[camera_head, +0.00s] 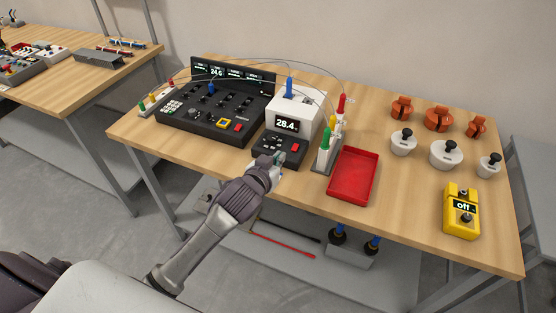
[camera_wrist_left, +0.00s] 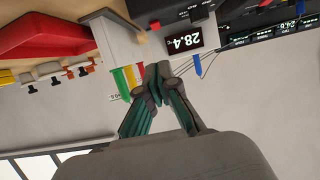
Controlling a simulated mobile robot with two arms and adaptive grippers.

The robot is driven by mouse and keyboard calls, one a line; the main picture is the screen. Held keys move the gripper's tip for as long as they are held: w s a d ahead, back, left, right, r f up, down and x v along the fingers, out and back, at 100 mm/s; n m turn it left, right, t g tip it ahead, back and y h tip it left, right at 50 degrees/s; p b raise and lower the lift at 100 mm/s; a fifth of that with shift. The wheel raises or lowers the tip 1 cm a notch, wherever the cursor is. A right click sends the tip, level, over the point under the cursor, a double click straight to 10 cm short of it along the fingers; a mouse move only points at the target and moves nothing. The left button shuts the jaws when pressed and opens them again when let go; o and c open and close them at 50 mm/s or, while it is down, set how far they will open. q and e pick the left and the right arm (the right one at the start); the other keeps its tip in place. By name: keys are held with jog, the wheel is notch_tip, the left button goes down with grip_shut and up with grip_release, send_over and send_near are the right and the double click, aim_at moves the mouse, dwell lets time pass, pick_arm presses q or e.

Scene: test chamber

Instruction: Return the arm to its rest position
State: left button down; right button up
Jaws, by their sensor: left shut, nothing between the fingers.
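My left arm comes in from the lower left in the head view. My left gripper (camera_head: 277,160) is over the front edge of the table, by the front of a white device (camera_head: 299,108) with a black base and a display reading 28.4. Whether it touches the device I cannot tell. In the left wrist view the gripper's fingers (camera_wrist_left: 160,72) are together with nothing between them. The white device's display (camera_wrist_left: 184,41) shows beyond them, upside down. My right gripper does not show in either view.
A black control panel (camera_head: 214,118) stands left of the device. Green, yellow and red plugs stand in a holder (camera_head: 326,160) beside a red tray (camera_head: 353,176). White weights (camera_head: 446,155), orange weights (camera_head: 438,119) and a yellow box reading off (camera_head: 461,212) are at right. Thin cables arch above.

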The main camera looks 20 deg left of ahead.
pick_arm(q)
jog(key=shift+w+a+f, duration=0.1)
dwell(0.3)
jog(key=s+f+m+g, duration=0.1)
jog(key=s+f+g, duration=0.25)
jog(key=s, duration=0.75)
jog(key=s+f+g, duration=0.2)
jog(key=s+g, duration=0.2)
jog(key=s, duration=0.6)
jog(key=s+f+m+g, duration=0.1)
jog(key=s+f+g, duration=0.2)
jog(key=s, duration=0.8)
notch_tip(320, 180, down, 30)
jog(key=s+f+g+b, duration=0.1)
jog(key=s+b, duration=0.1)
jog(key=s+a+f+g+b, duration=0.1)
jog(key=s+a+f+b, duration=0.1)
jog(key=s+f, duration=1.3)
jog(key=shift+s+a+f, duration=0.3)
jog(key=shift+a+f, duration=0.1)
